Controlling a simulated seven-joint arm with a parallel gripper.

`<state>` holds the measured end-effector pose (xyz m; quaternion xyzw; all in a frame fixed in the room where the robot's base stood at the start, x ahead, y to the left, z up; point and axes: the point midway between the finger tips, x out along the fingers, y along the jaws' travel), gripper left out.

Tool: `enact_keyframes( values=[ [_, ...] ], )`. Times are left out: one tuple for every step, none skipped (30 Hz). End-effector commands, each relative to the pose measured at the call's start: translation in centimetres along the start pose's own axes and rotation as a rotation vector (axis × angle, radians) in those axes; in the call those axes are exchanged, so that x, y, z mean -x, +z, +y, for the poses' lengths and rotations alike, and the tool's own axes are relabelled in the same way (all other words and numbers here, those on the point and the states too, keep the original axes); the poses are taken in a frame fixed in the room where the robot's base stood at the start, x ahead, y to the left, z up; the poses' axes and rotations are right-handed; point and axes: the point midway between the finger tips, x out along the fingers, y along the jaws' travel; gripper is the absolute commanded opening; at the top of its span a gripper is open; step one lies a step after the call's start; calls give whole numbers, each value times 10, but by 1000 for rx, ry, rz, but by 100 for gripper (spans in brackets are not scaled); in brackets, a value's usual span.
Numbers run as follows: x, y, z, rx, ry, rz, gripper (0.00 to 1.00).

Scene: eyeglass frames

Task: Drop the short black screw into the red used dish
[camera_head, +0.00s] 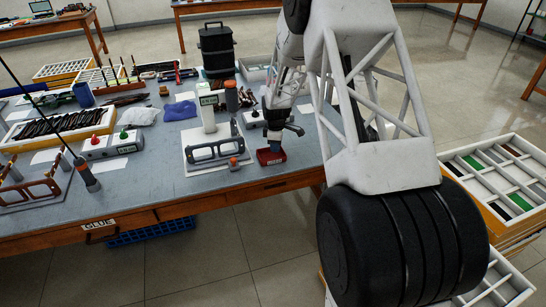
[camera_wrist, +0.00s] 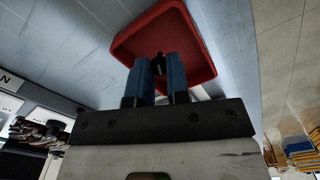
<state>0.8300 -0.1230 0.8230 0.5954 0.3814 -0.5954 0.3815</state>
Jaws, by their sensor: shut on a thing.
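The red dish (camera_head: 270,157) sits on the grey table near its front right edge. In the wrist view the red dish (camera_wrist: 195,60) lies just beyond my fingertips, and I see no other thing on the part of its floor that shows. My gripper (camera_head: 275,147) points down over the dish. In the wrist view my gripper (camera_wrist: 159,62) has its two blue fingers shut on a small dark piece, the short black screw (camera_wrist: 158,66). The screw is mostly hidden between the fingers, and its length cannot be made out. In the head view it is hidden.
Left of the dish stands a white stand with a dark eyeglass frame (camera_head: 217,151) and a small orange-topped item (camera_head: 234,163). The table's front edge is close to the dish.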

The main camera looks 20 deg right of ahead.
Motion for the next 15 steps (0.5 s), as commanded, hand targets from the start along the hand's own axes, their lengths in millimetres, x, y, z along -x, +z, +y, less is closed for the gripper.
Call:
enact_keyframes(
  values=[
    [-2,0,0,0,0,0,0],
    [-3,0,0,0,0,0,0],
    [-4,0,0,0,0,0,0],
    [-5,0,0,0,0,0,0],
    [-5,0,0,0,0,0,0],
    [-5,0,0,0,0,0,0],
    [-5,0,0,0,0,0,0],
    [-6,0,0,0,0,0,0],
    [-6,0,0,0,0,0,0],
    [-6,0,0,0,0,0,0],
    [-5,0,0,0,0,0,0],
    [-5,0,0,0,0,0,0],
    [-5,0,0,0,0,0,0],
    [-5,0,0,0,0,0,19],
    [-5,0,0,0,0,0,26]
  ],
)
